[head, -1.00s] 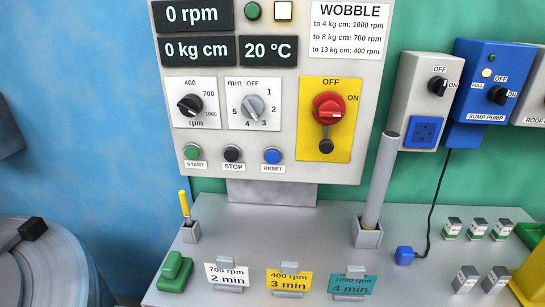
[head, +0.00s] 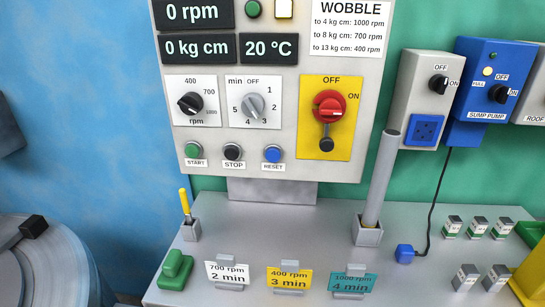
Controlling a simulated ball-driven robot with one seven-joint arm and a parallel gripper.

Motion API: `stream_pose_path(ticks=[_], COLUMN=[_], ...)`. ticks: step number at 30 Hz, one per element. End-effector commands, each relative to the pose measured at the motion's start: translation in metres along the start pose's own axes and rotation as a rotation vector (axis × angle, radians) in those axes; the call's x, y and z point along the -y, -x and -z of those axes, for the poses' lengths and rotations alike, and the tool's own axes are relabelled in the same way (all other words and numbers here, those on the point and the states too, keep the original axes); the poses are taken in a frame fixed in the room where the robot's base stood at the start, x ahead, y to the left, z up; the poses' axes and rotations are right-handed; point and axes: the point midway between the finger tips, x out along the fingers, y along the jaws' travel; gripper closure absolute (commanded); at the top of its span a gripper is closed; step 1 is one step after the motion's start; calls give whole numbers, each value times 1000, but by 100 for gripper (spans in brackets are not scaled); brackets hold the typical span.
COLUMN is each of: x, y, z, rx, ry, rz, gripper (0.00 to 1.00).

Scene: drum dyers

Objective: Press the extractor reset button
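The blue reset button (head: 272,154) sits at the lower middle of the light grey control panel (head: 350,172), above a small RESET label (head: 273,167). To its left are the black stop button (head: 233,152) and the green start button (head: 194,150). To its right is a red rotary switch (head: 329,106) on a yellow plate, marked OFF and ON. The displays above read 0 rpm, 0 kg cm and 20 °C. My gripper is not in the head view, and nothing covers the reset button.
Below the panel, a grey bench (head: 290,220) holds a yellow-handled tool in a holder (head: 190,231), a grey tube in a square socket (head: 368,232), a green block (head: 174,271) and three time cards (head: 289,279). A blue sump pump box (head: 484,90) hangs at right.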

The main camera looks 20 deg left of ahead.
Motion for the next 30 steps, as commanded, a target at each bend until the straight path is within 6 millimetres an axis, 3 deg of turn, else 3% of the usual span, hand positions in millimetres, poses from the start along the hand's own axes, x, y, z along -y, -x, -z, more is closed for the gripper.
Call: stream_pose_path(ticks=[5,30], x=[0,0], y=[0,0], z=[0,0], rx=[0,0], ry=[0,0], rz=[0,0], gripper=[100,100])
